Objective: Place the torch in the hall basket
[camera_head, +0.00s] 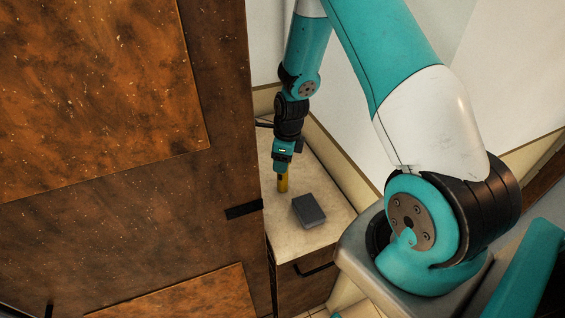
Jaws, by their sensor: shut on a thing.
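My gripper (283,170) is small in view, pointing down above a pale countertop (335,222) beside the tall brown cabinet. It is shut on a narrow yellow stick-like thing, which looks like the torch (283,184). The torch hangs upright below the fingers; I cannot tell whether its lower end touches the countertop. No hall basket can be made out in this view.
A dark grey block (308,211) lies on the countertop just right of the torch. The tall brown cabinet (205,215) with a dark handle (244,210) stands close on the left. A pale wall (350,120) rises behind. The countertop's front right is bare.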

